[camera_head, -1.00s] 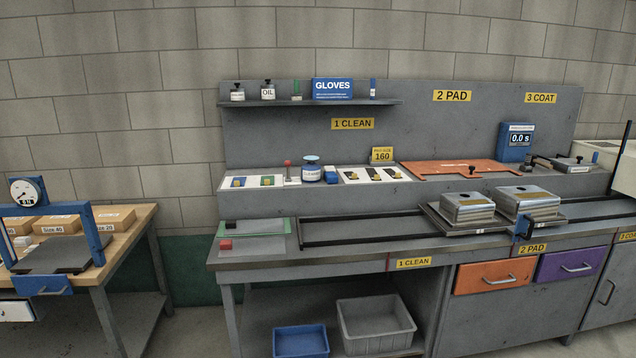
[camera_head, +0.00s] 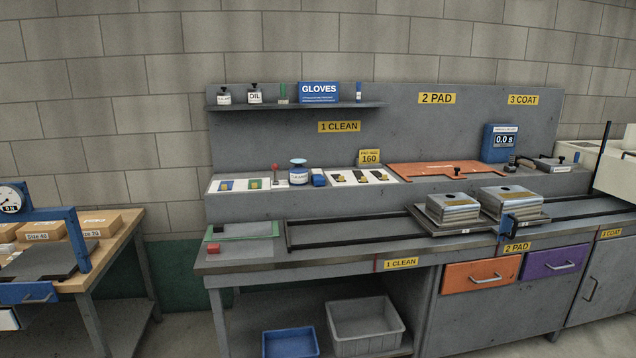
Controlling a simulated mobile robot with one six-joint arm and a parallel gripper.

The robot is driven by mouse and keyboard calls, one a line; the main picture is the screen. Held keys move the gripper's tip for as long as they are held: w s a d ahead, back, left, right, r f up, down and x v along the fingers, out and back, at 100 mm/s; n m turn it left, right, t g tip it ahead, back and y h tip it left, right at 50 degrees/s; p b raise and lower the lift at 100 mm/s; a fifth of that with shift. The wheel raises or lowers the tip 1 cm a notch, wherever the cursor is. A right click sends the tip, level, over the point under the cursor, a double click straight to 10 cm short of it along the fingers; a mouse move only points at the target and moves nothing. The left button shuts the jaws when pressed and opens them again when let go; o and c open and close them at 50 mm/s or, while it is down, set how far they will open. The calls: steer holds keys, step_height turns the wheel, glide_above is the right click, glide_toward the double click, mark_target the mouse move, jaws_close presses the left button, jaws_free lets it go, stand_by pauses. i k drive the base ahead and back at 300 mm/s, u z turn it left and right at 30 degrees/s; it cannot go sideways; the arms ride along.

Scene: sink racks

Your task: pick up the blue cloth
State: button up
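A small blue item (camera_head: 318,178), perhaps the folded blue cloth, lies on the raised ledge of the grey bench, just right of a white jar with a blue lid (camera_head: 298,173). It is too small to tell its material. My gripper is not in view.
The bench's front left holds a green-edged mat (camera_head: 255,231) and a red block (camera_head: 213,248). Dark rails (camera_head: 350,240) run right toward two metal blocks on plates (camera_head: 453,207). A wooden table (camera_head: 125,232) stands left, with floor between.

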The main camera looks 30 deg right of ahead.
mark_target(318, 180)
steer(key=z, duration=0.05)
steer(key=i, duration=0.9)
steer(key=u, duration=0.05)
